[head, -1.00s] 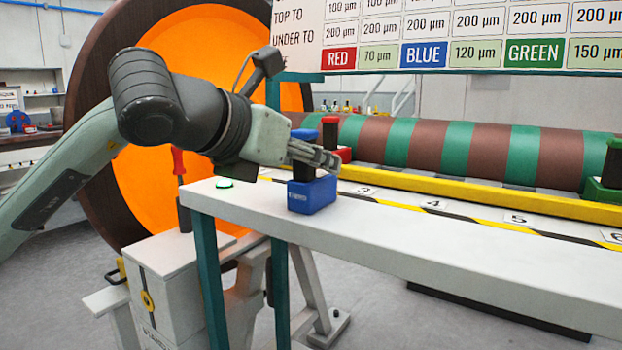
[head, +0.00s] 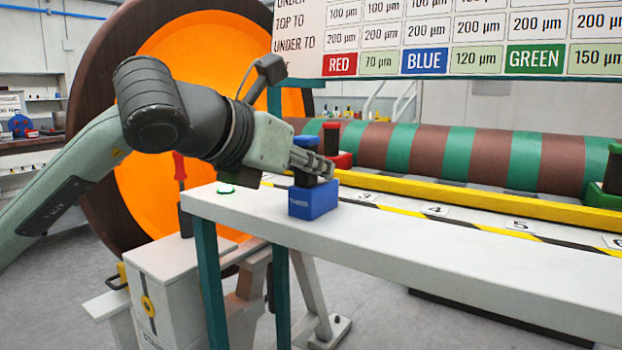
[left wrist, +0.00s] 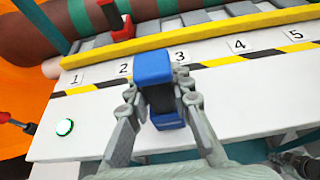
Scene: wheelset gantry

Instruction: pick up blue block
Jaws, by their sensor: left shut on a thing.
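The blue block (head: 314,201) has a blue base, a dark upright grip and a blue cap. In the left wrist view the block's blue cap (left wrist: 153,66) shows between the two fingers (left wrist: 158,103), near the number 2 and 3 labels. I cannot tell any gap under the base.
A red block (head: 340,160) stands just behind the blue one, and a green block (head: 606,192) at the far right. A yellow rail (head: 470,203) and a striped axle (head: 460,155) run behind the bench. The bench is clear to the right.

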